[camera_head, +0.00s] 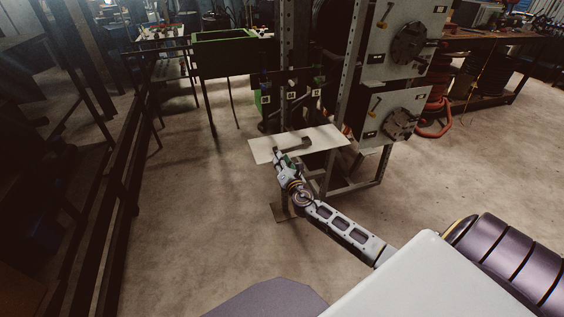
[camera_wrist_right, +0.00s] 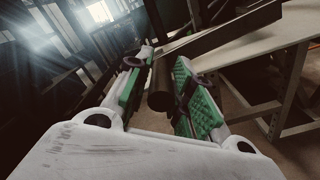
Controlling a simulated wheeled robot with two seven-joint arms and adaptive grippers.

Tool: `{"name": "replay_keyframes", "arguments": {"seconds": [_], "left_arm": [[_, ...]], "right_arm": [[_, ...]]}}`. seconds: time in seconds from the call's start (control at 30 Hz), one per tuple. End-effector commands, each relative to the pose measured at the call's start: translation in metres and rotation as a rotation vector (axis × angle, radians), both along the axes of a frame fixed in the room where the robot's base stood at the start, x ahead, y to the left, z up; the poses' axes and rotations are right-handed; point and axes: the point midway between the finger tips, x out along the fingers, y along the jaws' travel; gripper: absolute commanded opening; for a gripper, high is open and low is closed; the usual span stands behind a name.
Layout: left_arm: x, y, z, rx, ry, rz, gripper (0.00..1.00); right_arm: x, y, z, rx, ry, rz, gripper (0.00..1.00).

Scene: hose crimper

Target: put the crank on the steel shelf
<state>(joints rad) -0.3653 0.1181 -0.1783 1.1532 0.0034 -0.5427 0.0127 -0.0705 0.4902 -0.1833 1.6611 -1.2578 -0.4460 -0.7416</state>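The steel shelf (camera_head: 326,135) is a pale, flat plate on the rack at the middle of the head view. The dark crank (camera_head: 302,144) shows at its upper face, with one end toward the shelf's near edge. In the wrist view the crank's dark bar (camera_wrist_right: 222,34) reaches over the pale shelf (camera_wrist_right: 285,32), and a dark round grip (camera_wrist_right: 160,98) hangs from its near end. My right gripper (camera_head: 281,158) is at the shelf's near edge. Its green-padded fingers (camera_wrist_right: 160,90) stand apart on either side of the grip, with a gap visible. My left gripper is not in view.
Grey boxes with dark round fittings (camera_head: 408,42) stand on the rack, right of the shelf. Rack legs (camera_wrist_right: 284,95) are close to the right gripper. A dark railing (camera_head: 120,180) runs along the left; the floor between is clear.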

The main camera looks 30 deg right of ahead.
Motion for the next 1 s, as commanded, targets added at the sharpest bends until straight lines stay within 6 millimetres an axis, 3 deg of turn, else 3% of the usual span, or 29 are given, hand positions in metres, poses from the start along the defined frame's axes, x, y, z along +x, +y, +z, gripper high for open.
{"name": "replay_keyframes", "arguments": {"seconds": [0.1, 0.67, 1.0], "left_arm": [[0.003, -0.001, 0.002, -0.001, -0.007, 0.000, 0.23], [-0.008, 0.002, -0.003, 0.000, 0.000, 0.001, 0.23], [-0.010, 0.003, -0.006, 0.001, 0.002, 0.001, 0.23]], "right_arm": [[0.000, 0.000, 0.001, 0.000, -0.001, 0.000, 0.38], [0.000, 0.000, 0.003, 0.000, -0.001, -0.001, 0.38], [-0.026, 0.006, 0.002, 0.000, 0.000, 0.000, 0.38]]}}
